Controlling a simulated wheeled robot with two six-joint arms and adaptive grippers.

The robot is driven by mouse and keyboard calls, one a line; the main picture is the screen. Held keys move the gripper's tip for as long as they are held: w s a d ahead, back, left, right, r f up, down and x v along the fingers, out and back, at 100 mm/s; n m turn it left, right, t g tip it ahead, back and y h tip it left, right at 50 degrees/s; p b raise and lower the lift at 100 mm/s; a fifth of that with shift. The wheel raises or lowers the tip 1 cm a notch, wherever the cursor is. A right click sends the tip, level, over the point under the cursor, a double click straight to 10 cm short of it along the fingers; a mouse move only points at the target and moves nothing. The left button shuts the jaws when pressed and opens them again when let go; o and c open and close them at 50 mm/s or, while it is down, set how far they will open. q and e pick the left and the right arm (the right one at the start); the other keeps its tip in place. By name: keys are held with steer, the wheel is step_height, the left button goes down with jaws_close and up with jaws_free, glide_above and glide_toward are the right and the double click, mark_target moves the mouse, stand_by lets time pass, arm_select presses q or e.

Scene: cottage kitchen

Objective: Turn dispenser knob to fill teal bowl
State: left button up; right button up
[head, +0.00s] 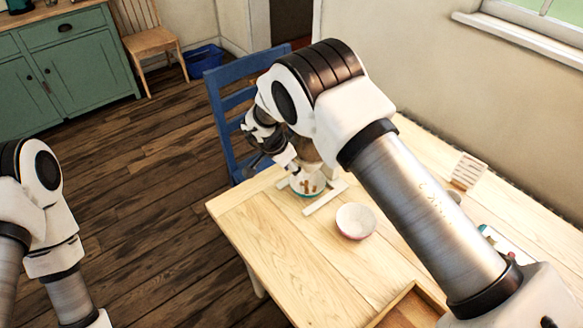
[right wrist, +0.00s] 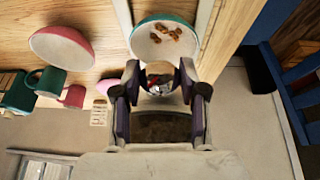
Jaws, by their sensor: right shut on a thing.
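The teal bowl (head: 317,193) stands on the table at the dispenser's foot, with several brown pieces in it. The right wrist view shows the bowl (right wrist: 140,45) just beyond the fingertips. The dispenser's pale base (head: 326,197) shows beside the bowl, while my right arm and gripper hide much of its upper part. My right gripper (head: 290,160) is at the dispenser, above the bowl.
A pink bowl (head: 355,221) stands on the table nearby. A teal mug (right wrist: 50,80) and a pink mug (right wrist: 73,97) show in the right wrist view. A wooden tray (head: 402,298) lies at the near side. A blue chair (head: 228,100) stands behind the table.

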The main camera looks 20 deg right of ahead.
steer(key=shift+s+d+r+t+y+p, duration=0.15)
steer(key=shift+t+y+p, duration=0.15)
steer(key=shift+t+p, duration=0.5)
steer(key=f+t+b, duration=0.1)
steer(key=t+b, duration=0.1)
steer(key=b, duration=0.2)
steer(key=shift+m+y+b, duration=0.35)
steer(key=shift+m+y, duration=0.05)
steer(key=shift+r, duration=0.35)
steer(key=o, duration=1.2)
steer(key=shift+c, duration=0.2)
